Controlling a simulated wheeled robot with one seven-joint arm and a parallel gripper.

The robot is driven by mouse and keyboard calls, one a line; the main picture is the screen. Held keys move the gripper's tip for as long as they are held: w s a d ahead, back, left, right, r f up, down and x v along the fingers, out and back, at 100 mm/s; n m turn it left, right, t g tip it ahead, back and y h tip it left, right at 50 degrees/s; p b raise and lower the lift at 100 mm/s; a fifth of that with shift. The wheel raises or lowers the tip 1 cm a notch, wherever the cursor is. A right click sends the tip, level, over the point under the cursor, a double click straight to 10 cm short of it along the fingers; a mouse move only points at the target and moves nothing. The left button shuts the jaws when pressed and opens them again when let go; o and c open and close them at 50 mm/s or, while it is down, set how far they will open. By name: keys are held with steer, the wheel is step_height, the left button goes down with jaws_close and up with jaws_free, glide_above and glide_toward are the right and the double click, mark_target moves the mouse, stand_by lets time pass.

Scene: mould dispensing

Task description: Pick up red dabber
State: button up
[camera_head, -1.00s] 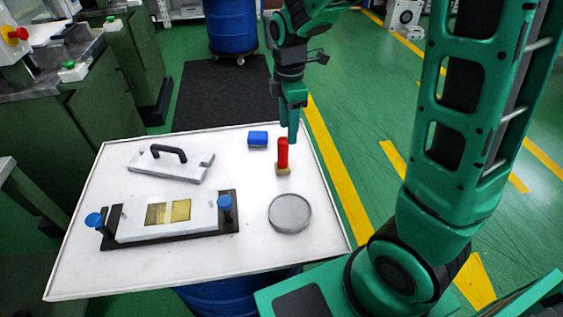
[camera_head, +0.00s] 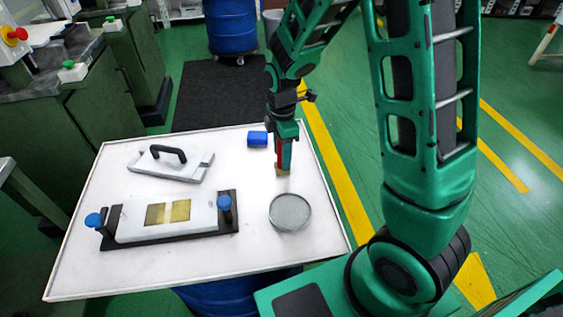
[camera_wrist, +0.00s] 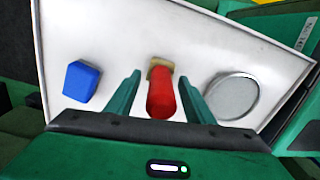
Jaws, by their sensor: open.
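The red dabber (camera_head: 284,156) stands upright on the white table, its tan base (camera_head: 283,171) on the surface. In the head view my gripper (camera_head: 285,152) has come down around its upper part and hides some of it. In the wrist view the red dabber (camera_wrist: 161,95) lies between the two fingers of my gripper (camera_wrist: 160,92). The fingers are open, with a gap showing on each side of the dabber.
The white table (camera_head: 110,270) also carries a blue block (camera_head: 257,139) left of the dabber and a round grey dish (camera_head: 290,212) in front of it. A white plate with a black handle (camera_head: 170,152) and a mould with blue knobs (camera_head: 224,202) stand further left.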

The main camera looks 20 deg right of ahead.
steer(key=shift+f, duration=0.25)
jaws_close()
steer(key=shift+r, duration=0.1)
step_height(320, 180, up, 18)
stand_by(0.6)
